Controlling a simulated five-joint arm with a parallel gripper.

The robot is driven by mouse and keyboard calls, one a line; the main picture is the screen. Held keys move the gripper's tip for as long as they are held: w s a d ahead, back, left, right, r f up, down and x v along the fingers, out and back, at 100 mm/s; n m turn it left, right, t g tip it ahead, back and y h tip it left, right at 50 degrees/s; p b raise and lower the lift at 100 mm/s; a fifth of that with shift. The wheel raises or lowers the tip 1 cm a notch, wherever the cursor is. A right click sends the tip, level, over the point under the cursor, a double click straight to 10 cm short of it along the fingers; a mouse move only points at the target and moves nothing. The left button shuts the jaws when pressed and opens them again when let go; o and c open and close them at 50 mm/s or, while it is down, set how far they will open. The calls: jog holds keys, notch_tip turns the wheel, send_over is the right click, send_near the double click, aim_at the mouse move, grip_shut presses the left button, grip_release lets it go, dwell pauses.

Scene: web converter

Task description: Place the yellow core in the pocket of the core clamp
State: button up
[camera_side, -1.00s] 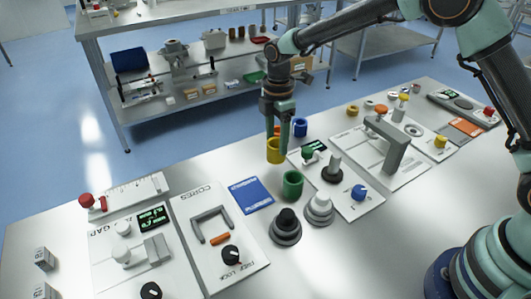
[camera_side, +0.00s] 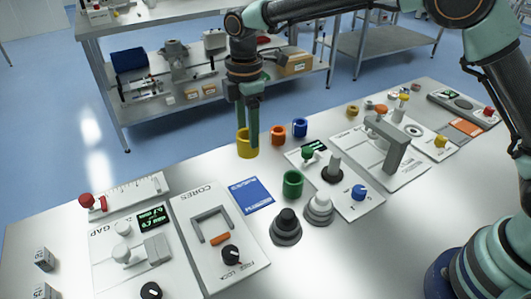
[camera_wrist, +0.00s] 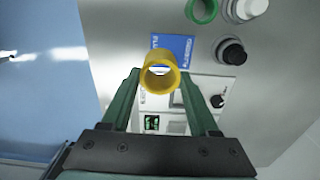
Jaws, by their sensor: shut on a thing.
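The yellow core (camera_side: 243,151) is a short open tube. My gripper (camera_side: 249,134) is shut on it and holds it above the far edge of the bench. In the wrist view the core (camera_wrist: 148,80) sits between the fingertips, its open end toward the camera. The pocket looks empty. An orange piece (camera_side: 220,238) lies at its mouth, and a black FREE/LOCK knob (camera_side: 231,254) is in front. The core is behind and right of the clamp.
A blue card (camera_side: 251,195) lies right of the clamp. The GAP panel (camera_side: 105,263) with knobs is left of the clamp. Black-topped (camera_side: 286,228) and grey stepped pieces stand in front.

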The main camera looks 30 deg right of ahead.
jog(key=s+a+r, duration=0.7)
jog(key=a+r, duration=0.3)
jog(key=a, duration=0.3)
jog(key=shift+m, duration=0.3)
jog(key=f, duration=2)
jog(key=shift+s+f, duration=0.1)
jog(key=shift+s, duration=0.2)
jog(key=shift+f, duration=0.15)
jog(key=o, duration=1.3)
jog(key=shift+c, duration=0.2)
